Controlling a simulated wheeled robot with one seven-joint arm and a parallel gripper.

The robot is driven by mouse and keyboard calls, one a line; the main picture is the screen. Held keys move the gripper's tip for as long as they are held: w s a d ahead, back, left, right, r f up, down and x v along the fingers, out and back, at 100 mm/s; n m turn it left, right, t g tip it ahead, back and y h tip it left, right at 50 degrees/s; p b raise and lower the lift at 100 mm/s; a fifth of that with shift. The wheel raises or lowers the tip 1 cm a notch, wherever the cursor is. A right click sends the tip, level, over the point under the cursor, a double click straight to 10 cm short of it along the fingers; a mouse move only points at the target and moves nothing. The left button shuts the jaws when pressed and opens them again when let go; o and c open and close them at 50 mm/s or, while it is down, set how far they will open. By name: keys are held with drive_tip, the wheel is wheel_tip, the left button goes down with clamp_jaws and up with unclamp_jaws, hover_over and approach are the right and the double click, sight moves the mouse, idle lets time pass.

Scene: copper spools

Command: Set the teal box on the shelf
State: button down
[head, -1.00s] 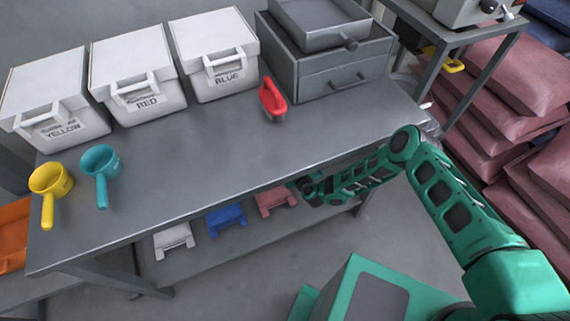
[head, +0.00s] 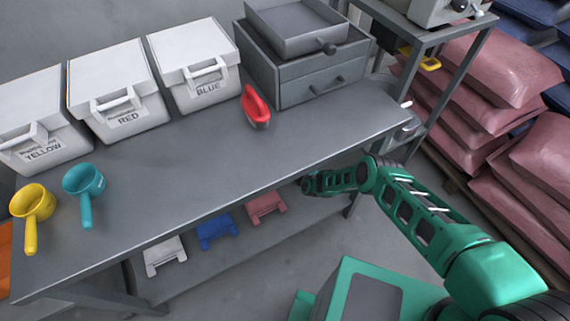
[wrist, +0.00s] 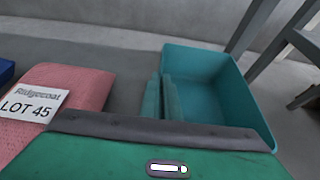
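The teal box (wrist: 222,88) is an open-topped bin at the right of the wrist view. My gripper (wrist: 161,98) has its two fingers close together, one on each side of the box's left wall. It looks shut on that wall. In the head view my gripper (head: 312,185) is just under the front edge of the grey table. The box is hidden there. A lower shelf (head: 212,268) runs under the tabletop.
A pink sack (wrist: 75,85) labelled LOT 45 lies left of the box. Sacks (head: 490,110) are stacked at right.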

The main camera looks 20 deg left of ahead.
drive_tip(key=shift+f, duration=0.9)
drive_tip(key=c, duration=2)
unclamp_jaws()
drive_tip(key=v, duration=1.2)
drive_tip(key=shift+s, duration=0.1)
